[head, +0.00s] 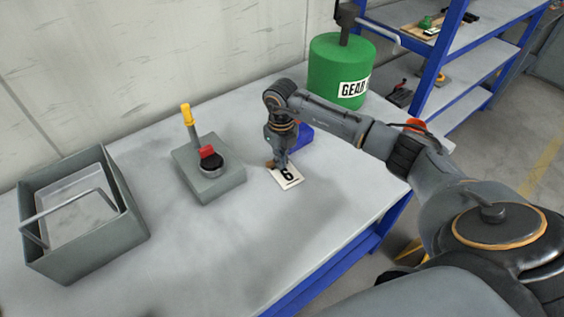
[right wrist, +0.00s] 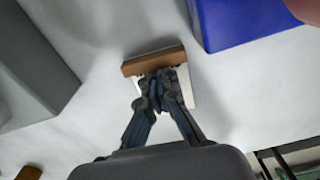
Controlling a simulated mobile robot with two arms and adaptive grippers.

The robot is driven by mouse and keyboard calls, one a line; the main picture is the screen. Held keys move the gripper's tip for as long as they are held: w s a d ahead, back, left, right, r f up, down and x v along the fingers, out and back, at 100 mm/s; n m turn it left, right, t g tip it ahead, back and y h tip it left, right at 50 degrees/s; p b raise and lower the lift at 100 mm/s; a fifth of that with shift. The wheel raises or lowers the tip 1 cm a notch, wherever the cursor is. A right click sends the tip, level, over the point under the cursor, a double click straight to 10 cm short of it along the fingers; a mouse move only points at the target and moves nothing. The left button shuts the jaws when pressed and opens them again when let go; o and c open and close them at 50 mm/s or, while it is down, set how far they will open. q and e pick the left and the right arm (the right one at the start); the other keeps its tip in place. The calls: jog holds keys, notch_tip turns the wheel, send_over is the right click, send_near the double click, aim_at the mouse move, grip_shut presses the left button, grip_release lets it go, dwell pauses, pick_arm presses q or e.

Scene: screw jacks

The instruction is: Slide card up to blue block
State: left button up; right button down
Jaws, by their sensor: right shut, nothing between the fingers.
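The white card (head: 289,178) with a black "6" lies flat on the table near the blue block (head: 304,134). My right gripper (head: 280,163) is shut and empty, pointing down at the card's far end. In the right wrist view the closed fingertips (right wrist: 164,84) are over the card (right wrist: 189,88), beside a brown strip (right wrist: 153,60) along its edge. I cannot tell whether they touch it. The blue block (right wrist: 238,22) is at the upper right there, with a gap of bare table between it and the card. My left gripper is not in view.
A grey box with a yellow lever and red part (head: 209,180) stands left of the card. A grey open bin (head: 125,235) is farther left. A green drum (head: 335,75) stands behind the block. The table front (head: 240,240) is clear.

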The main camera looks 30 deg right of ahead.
jog(key=shift+s+f, duration=0.15)
jog(key=shift+s, duration=0.1)
jog(key=shift+s+r, duration=0.2)
jog(key=shift+s, duration=0.15)
jog(key=shift+s+d+r, duration=0.1)
jog(key=shift+s+r, duration=0.05)
jog(key=shift+r, duration=0.05)
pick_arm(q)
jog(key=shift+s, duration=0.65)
pick_arm(e)
notch_tip(320, 180, up, 12)
jog(key=shift+w+f, duration=0.2)
jog(key=shift+w, duration=0.1)
